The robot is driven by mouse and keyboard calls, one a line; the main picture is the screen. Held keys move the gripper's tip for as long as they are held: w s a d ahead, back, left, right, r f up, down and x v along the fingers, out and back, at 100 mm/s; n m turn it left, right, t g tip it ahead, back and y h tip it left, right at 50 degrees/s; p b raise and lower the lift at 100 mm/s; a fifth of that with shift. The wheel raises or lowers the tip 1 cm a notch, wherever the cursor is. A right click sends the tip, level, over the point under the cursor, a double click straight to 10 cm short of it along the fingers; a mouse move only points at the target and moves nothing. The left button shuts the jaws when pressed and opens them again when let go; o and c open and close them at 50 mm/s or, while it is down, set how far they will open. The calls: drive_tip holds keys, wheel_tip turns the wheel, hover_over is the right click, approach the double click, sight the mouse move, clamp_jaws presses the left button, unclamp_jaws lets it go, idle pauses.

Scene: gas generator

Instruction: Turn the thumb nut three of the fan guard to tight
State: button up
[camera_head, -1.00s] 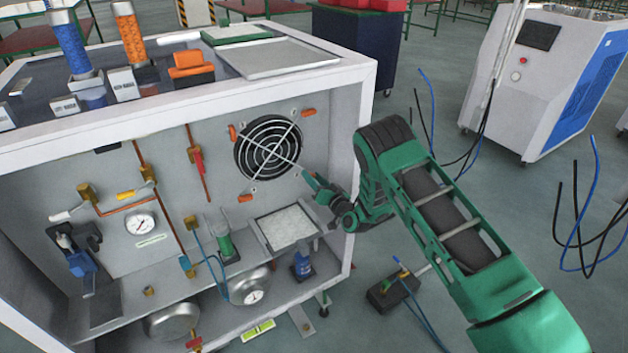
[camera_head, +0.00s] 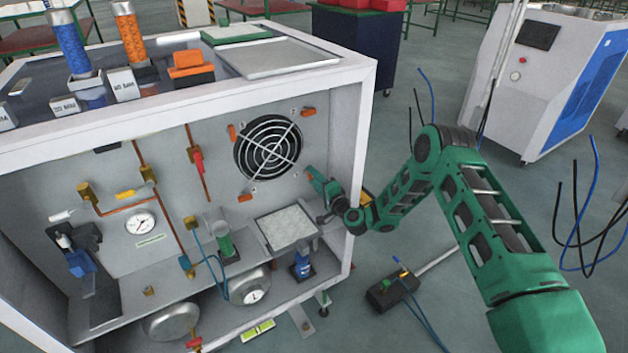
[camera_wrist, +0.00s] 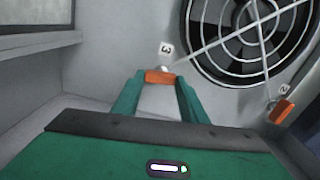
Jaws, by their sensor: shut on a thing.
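The fan guard (camera_head: 267,147) is a round dark grille on the grey back panel; part of it shows at the upper right of the wrist view (camera_wrist: 254,30). Thumb nut three (camera_wrist: 160,77) is a small orange bar below a white label marked 3. My gripper (camera_wrist: 159,82) is shut on it, one green finger at each end of the bar. In the head view my gripper (camera_head: 313,176) is at the guard's lower right corner, and the nut is mostly hidden there. Thumb nut two (camera_wrist: 282,110) is orange and stands apart at the right of the wrist view.
Other orange thumb nuts sit at the guard's upper right (camera_head: 308,112), upper left (camera_head: 231,132) and lower left (camera_head: 245,198). The cabinet's right frame post (camera_head: 356,150) stands close beside my wrist. A light square plate (camera_head: 286,228) lies below the guard.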

drive_tip(key=shift+w+d+f+m, duration=0.15)
drive_tip(key=shift+d+m, duration=0.2)
drive_tip(key=shift+m, duration=0.35)
drive_tip(key=o, duration=1)
drive_tip(key=shift+f, duration=0.1)
drive_tip(key=shift+o, duration=0.2)
drive_tip(key=shift+a, duration=0.15)
drive_tip(key=shift+s, duration=0.2)
drive_tip(key=v, duration=1)
drive_tip(key=shift+d, duration=0.3)
drive_tip(key=shift+s, duration=0.1)
